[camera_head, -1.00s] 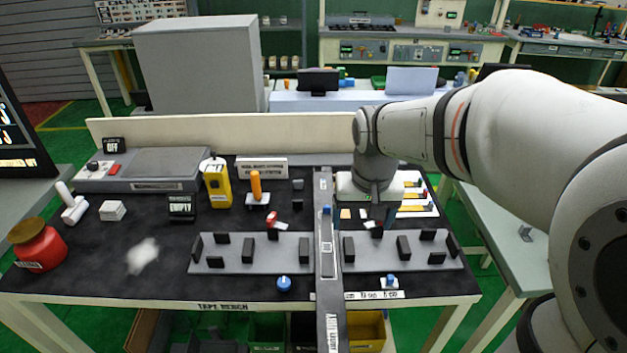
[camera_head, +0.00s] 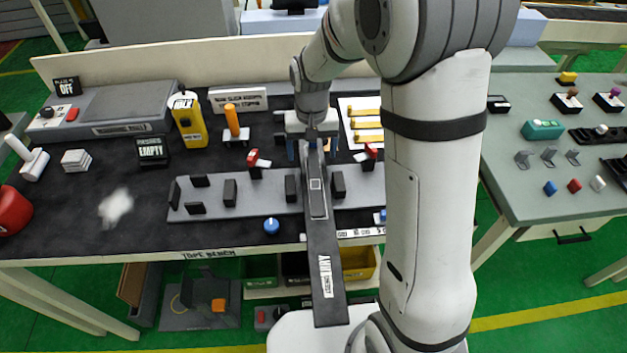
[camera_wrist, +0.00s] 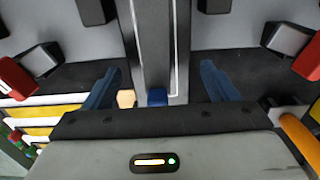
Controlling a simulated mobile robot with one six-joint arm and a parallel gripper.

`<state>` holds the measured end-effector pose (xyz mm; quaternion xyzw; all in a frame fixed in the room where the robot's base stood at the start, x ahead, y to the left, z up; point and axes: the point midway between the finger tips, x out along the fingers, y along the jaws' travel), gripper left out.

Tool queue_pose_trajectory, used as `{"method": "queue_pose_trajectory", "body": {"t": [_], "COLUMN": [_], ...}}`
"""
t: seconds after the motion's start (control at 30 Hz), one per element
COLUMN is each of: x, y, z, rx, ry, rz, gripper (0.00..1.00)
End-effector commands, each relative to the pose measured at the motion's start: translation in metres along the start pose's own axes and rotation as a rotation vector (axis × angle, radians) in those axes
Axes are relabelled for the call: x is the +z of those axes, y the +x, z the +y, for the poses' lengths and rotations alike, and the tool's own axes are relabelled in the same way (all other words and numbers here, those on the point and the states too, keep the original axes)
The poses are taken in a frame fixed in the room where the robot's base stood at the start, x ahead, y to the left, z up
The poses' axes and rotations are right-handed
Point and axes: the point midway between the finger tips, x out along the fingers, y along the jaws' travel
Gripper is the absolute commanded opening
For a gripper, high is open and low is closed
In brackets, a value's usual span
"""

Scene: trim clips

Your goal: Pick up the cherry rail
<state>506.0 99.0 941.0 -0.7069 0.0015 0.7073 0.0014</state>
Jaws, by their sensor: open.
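A long dark bar (camera_head: 327,255) with a white label runs from the bench's middle out past its front edge. The label is too small to read surely, and I see no plainly cherry-coloured rail; I cannot tell if this bar is the cherry rail. It also fills the middle of the wrist view (camera_wrist: 152,40), with a small blue piece (camera_wrist: 157,97) at its near end. My gripper (camera_head: 311,150) is over the bar's far end. In the wrist view its blue fingers (camera_wrist: 160,84) are open, one on each side of the bar, with nothing between them clearly held.
Grey fixtures with black blocks (camera_head: 230,192) flank the bar. Small red-topped pieces (camera_head: 254,158) stand behind them. A side table (camera_head: 540,165) is at the right.

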Motion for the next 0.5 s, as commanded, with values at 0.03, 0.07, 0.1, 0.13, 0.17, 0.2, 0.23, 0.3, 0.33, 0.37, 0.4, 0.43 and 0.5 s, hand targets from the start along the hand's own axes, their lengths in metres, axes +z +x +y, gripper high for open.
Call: {"method": "queue_pose_trajectory", "body": {"t": [0.03,0.07,0.1,0.13,0.17,0.2,0.23,0.3,0.33,0.37,0.4,0.43,0.5], "x": [0.0000,-0.0001,0.0000,0.0000,-0.0001,-0.0002,-0.0002,-0.0003,-0.0002,-0.0002,-0.0002,-0.0002,-0.0002], "y": [0.0069,0.0098,0.0126,0.0140,0.0150,0.0156,0.0157,0.0155,0.0155,0.0155,0.0155,0.0154,0.0154], "z": [-0.0004,-0.0006,-0.0006,-0.0007,-0.0008,-0.0009,-0.0009,-0.0010,-0.0011,-0.0011,-0.0011,-0.0012,-0.0013], "rx": [0.001,0.000,0.000,0.000,0.000,0.000,0.000,0.000,0.000,0.000,0.000,0.000,0.000], "ry": [-0.001,-0.001,-0.001,-0.002,-0.002,-0.002,-0.002,-0.002,-0.002,-0.002,-0.002,-0.002,-0.003], "rz": [-0.002,-0.002,-0.001,-0.001,0.000,0.001,0.001,0.001,0.001,0.001,0.001,0.001,0.001], "gripper": [0.80,0.80,0.80,0.80,0.80,0.80,0.80,0.80,0.80,0.80,0.78,0.75,0.69]}}
